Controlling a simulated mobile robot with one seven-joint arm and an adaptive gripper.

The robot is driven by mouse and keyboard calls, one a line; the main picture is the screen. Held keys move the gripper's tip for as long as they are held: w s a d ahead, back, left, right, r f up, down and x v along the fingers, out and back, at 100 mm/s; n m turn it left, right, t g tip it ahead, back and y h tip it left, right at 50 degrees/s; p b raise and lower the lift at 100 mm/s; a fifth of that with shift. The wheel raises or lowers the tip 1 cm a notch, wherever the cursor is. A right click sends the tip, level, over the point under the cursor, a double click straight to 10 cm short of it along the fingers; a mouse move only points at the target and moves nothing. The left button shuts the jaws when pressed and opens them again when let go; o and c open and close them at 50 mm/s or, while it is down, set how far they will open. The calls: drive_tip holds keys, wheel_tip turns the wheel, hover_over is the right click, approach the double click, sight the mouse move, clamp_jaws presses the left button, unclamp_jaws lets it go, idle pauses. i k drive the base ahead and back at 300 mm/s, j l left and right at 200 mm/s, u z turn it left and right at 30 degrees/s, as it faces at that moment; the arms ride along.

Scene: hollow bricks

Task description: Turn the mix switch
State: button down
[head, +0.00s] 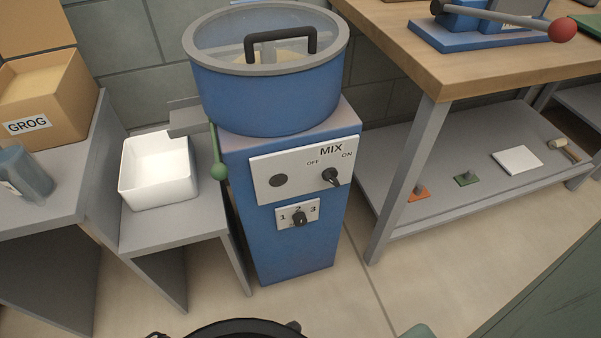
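The mix switch (331,177) is a small black knob on the white panel (297,167) of a blue mixer (300,243). It sits under the word MIX, with OFF at its upper left and ON at its upper right. Which label the knob points to is too small to tell for sure. Nothing touches the switch. My gripper is not in the head view.
A white bin (158,187) stands left; a wooden bench (440,70) is right. Floor in front is partly clear.

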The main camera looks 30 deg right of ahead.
sight(329, 175)
drive_tip(key=l+z, duration=0.15)
drive_tip(key=z, duration=0.7)
